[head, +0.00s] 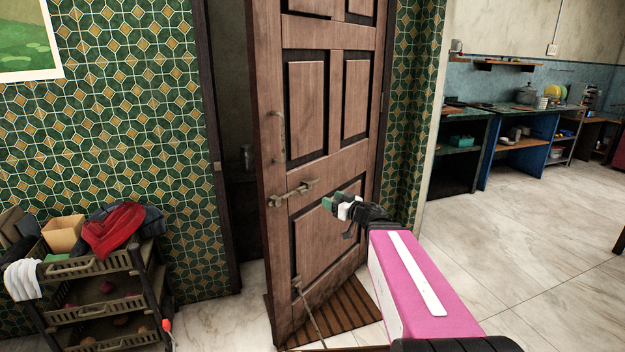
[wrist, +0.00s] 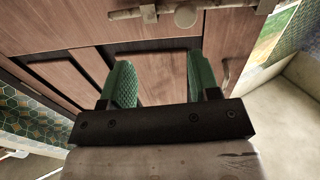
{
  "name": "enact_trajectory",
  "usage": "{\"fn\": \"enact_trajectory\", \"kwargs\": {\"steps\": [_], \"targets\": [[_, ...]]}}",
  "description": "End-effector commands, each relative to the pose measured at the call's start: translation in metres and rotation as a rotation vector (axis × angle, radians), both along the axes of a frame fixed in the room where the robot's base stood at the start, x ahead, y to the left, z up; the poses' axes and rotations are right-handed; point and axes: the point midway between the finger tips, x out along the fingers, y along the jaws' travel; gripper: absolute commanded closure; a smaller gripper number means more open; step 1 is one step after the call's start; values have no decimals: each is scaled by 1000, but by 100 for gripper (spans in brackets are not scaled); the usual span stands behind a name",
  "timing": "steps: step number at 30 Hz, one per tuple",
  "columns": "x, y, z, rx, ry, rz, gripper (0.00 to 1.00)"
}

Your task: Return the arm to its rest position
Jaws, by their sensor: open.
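My gripper (head: 331,203) is in the middle of the head view, at the end of my pink arm, in front of a brown wooden door. In the wrist view my gripper (wrist: 160,82) shows two green fingers spread wide with nothing between them. The door (head: 318,160) stands ajar with a dark gap on its left. Its latch handle (head: 293,193) is left of my gripper and apart from it. In the wrist view the latch (wrist: 180,10) lies at the top, beyond the fingertips.
A rack (head: 95,300) with crates, a box and a red cloth stands at lower left against the green tiled wall (head: 130,120). A slatted mat (head: 345,308) lies by the door's foot. Kitchen counters (head: 520,150) line the far right. The tiled floor (head: 530,250) on the right is clear.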

Motion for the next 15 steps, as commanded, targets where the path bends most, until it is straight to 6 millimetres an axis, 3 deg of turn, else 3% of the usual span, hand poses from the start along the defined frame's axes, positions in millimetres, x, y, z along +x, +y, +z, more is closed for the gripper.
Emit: {"fn": "enact_trajectory", "kwargs": {"steps": [8,15], "targets": [[28,-53,-20,-29,30,-422,44],[26,-97,-66,-114,219,-731,44]]}}
